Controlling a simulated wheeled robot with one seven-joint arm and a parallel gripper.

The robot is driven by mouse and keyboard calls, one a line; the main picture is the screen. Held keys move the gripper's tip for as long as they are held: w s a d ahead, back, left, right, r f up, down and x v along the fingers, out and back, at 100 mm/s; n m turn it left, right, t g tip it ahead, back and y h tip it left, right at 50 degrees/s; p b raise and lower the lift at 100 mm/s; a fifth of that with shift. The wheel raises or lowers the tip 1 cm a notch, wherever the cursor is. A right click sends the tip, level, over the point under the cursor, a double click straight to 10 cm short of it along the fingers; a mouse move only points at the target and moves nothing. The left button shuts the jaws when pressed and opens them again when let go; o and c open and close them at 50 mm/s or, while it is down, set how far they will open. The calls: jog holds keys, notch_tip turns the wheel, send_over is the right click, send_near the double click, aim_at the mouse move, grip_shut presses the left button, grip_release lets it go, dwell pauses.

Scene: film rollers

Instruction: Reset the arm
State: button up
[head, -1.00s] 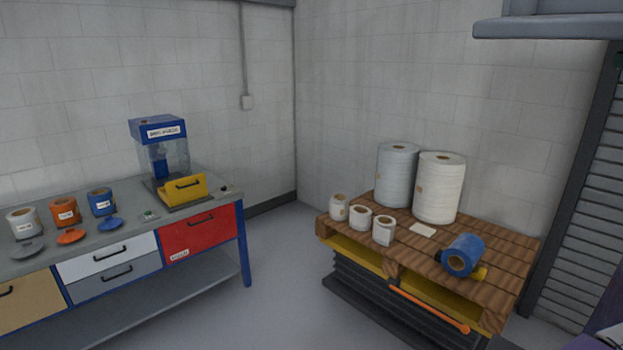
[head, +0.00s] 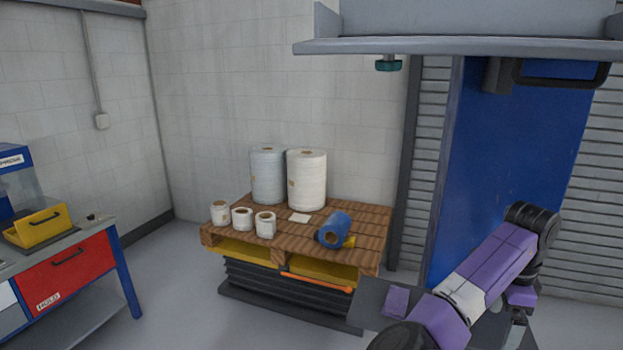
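My purple, white and black arm shows at the lower right of the head view, in front of a blue panel (head: 505,140). It is bent, with a dark joint at its upper right end. My gripper cannot be made out in this view, so whether it is open or holds anything is hidden. The visible part of the arm appears apart from the pallet and the rolls on it.
A wooden pallet (head: 375,222) on a dark lift carries large rolls (head: 307,180), small white rolls (head: 242,219) and a blue roll (head: 334,230). A workbench (head: 95,232) stands left. A grey shelf (head: 450,47) overhangs at upper right. Floor between bench and pallet is clear.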

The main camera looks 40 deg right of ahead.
jog(key=s+d+f+n+g+h+b, duration=0.2)
jog(key=s+d+f+n+h, duration=0.2)
jog(key=d+n+h, duration=0.4)
jog(key=w+a+f+n+t+h+b, duration=0.1)
jog(key=w+a+f+n+t+h, duration=0.15)
jog(key=w+a+n+t, duration=0.4)
jog(key=w+a+f+n+t+h+b, duration=0.1)
jog(key=w+a+f+n+t, duration=0.3)
jog(key=a+n, duration=0.55)
jog(key=s+a+f+n+t+y+b, duration=0.1)
jog(key=a+f+n+t+y, duration=0.15)
jog(key=a, duration=0.65)
jog(key=s+a+f+n+t+y, duration=0.1)
jog(key=a+n+t+y, duration=0.15)
jog(key=a, duration=0.65)
jog(key=s+a+r+y, duration=0.2)
jog(key=s+a, duration=0.1)
jog(key=a, duration=0.3)
jog(key=s+a+r+t+y+b, duration=0.1)
jog(key=s+a+r+y, duration=0.1)
jog(key=s+a, duration=0.2)
jog(key=s+a+r+n+y+b, duration=0.1)
jog(key=s+a+r+y, duration=0.1)
jog(key=a, duration=0.7)
jog(key=shift+s+a+t+y, duration=0.35)
jog(key=shift+s+y, duration=0.1)
jog(key=shift+s, duration=0.7)
